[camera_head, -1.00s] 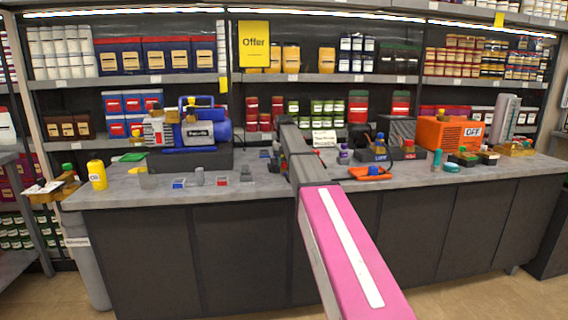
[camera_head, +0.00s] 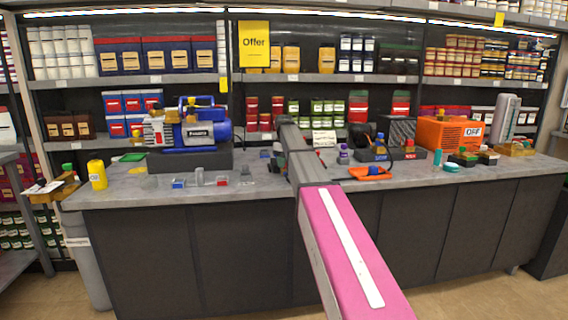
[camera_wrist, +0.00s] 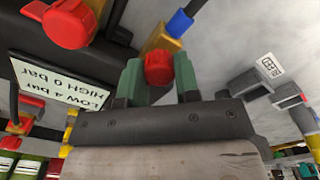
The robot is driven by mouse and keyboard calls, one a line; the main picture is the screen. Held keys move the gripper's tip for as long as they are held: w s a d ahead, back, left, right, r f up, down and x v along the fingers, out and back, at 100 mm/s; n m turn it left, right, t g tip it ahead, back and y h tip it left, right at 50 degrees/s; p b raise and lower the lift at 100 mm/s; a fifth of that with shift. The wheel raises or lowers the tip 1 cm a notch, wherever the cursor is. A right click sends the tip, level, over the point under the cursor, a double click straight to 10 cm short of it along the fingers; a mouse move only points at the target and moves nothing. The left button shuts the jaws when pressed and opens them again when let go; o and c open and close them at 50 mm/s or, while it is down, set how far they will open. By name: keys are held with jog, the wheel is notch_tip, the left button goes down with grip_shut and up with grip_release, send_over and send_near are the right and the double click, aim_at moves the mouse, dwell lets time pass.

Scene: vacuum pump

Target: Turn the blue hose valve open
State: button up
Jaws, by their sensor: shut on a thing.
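In the wrist view my gripper (camera_wrist: 158,76) has its two green fingers on either side of a red knob (camera_wrist: 158,68) and is shut on it. The knob sits by a yellow fitting (camera_wrist: 158,38). A blue hose (camera_wrist: 181,22) joins a brass-coloured end close beside that fitting. A second, larger red knob (camera_wrist: 66,24) is at the upper left, apart from the fingers. In the head view my arm reaches over the counter, and the gripper and the held knob cannot be made out.
An upside-down sign (camera_wrist: 60,80) with pressure text stands left of the fingers. Grey blocks (camera_wrist: 248,84) lie to the right. On the counter (camera_head: 120,195) a blue pump (camera_head: 195,133) is at left and an orange machine (camera_head: 445,132) at right.

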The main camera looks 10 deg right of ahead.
jog(key=shift+n, duration=0.5)
jog(key=o, duration=0.9)
jog(key=shift+o, duration=0.2)
notch_tip(320, 180, up, 11)
jog(key=shift+f, duration=0.1)
